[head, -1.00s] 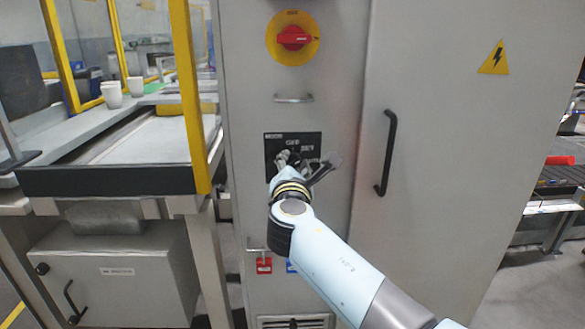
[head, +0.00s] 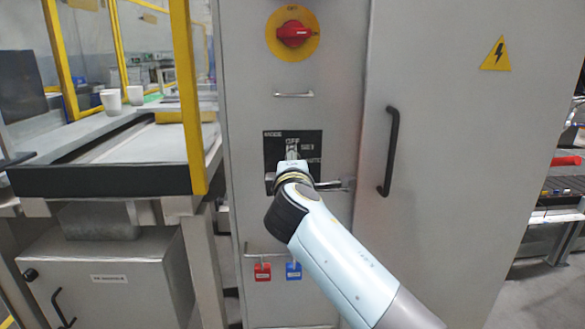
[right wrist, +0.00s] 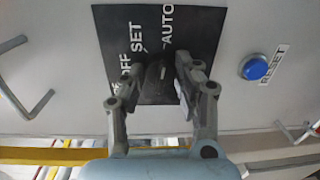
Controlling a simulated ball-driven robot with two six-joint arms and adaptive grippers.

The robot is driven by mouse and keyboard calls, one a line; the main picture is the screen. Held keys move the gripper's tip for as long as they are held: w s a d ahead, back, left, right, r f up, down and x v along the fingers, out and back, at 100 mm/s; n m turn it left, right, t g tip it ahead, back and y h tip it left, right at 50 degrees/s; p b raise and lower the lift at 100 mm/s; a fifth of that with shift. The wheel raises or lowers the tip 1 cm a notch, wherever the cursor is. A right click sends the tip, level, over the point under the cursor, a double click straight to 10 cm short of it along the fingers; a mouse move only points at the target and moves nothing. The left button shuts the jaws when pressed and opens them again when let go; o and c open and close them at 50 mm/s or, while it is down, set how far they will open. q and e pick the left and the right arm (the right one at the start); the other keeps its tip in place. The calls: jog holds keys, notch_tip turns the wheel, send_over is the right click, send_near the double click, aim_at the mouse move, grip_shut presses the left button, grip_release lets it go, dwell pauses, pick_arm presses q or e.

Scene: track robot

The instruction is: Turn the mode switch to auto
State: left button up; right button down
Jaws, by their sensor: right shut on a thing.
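The mode switch panel (head: 309,143) is a black plate on the grey cabinet front, marked MODE, OFF, SET and AUTO. It also shows in the right wrist view (right wrist: 107,22). My right gripper (head: 293,160) is at the panel and covers the knob in the head view. In the right wrist view my right gripper (right wrist: 159,80) has one finger on each side of the dark switch knob (right wrist: 161,70) and is shut on it. The knob's white mark runs roughly towards the AUTO label. My left gripper is not in view.
A red rotary switch (head: 293,34) on a yellow disc sits above. A small handle (head: 294,95) and a long black door handle (head: 389,150) stick out. A blue reset button (right wrist: 255,68) is beside the panel.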

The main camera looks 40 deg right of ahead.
jog(key=shift+f+m, duration=0.1)
jog(key=shift+m, duration=0.2)
jog(key=c, duration=0.9)
grip_release()
jog(key=shift+c, duration=0.2)
jog(key=shift+s, duration=0.15)
jog(key=v, duration=0.7)
jog(key=shift+s+a, duration=0.15)
